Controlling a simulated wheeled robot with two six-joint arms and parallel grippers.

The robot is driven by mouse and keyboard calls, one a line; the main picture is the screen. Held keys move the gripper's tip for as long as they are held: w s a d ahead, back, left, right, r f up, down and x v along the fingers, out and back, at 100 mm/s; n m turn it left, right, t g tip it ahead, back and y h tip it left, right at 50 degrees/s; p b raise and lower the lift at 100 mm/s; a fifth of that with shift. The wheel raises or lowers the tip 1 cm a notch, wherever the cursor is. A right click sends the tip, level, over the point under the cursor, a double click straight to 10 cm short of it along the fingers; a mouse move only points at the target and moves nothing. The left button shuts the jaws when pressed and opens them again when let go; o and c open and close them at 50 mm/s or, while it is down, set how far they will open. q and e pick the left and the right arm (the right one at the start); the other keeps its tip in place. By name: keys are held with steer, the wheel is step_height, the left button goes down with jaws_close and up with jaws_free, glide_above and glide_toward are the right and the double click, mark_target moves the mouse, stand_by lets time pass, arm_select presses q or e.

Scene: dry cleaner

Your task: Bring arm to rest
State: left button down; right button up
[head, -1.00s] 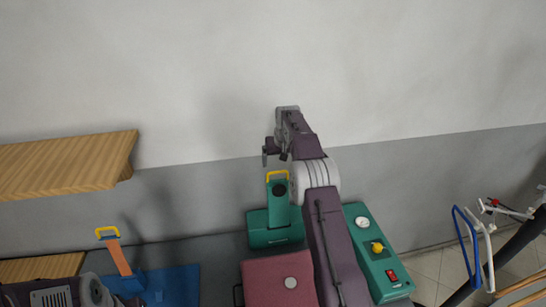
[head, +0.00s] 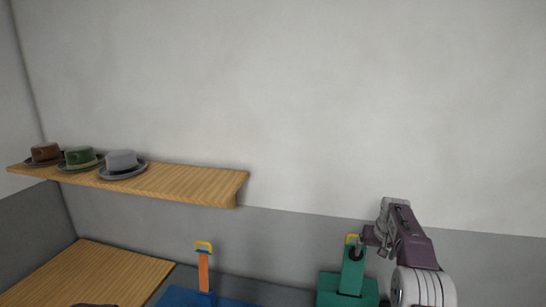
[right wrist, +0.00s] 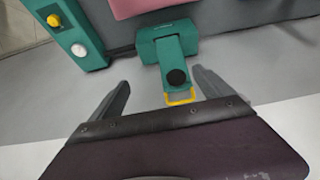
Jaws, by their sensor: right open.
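My right arm (head: 412,245) reaches up at the lower right of the head view. Its gripper (head: 366,240) is in front of the grey lower wall, near the yellow handle of a green upright post. In the right wrist view the right gripper (right wrist: 165,88) is open. Its two dark fingers are spread apart, with the yellow handle (right wrist: 180,97) showing between them and nothing gripped. I cannot tell from the picture how far the handle is from the fingers. My left gripper is not in view.
A wooden shelf (head: 190,184) on the wall holds a brown hat (head: 45,152), a green hat (head: 80,157) and a grey hat (head: 121,162). Below are a wooden surface (head: 95,272), an orange post (head: 204,272) on a blue base, and the green post (head: 352,272). The upper wall is clear.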

steer(key=w+a+t+b, duration=0.1)
steer(key=w+a+b, duration=0.1)
steer(key=a+b, duration=0.3)
steer(key=s+a+f+n+g+y+b, duration=0.1)
steer(key=s+a+f+b, duration=0.3)
steer(key=s+b, duration=0.15)
steer(key=s+a+f+n+b, duration=0.1)
steer(key=s+a+f+b, duration=0.35)
steer(key=s, duration=0.25)
arm_select(q)
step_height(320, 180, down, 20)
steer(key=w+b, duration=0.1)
steer(key=b, duration=0.3)
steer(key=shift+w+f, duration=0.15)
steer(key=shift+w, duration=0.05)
arm_select(e)
steer(key=s+a+f+g, duration=0.1)
steer(key=s+f, duration=0.8)
steer(key=s, duration=0.3)
steer(key=s+a+f+g, duration=0.1)
steer(key=s+f+g, duration=0.1)
steer(key=s+f, duration=0.7)
steer(key=s, duration=0.3)
steer(key=shift+a+f, duration=0.3)
steer(key=shift+a, duration=0.05)
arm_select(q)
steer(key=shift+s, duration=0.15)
arm_select(e)
steer(key=shift+s, duration=0.2)
steer(key=shift+w, duration=0.1)
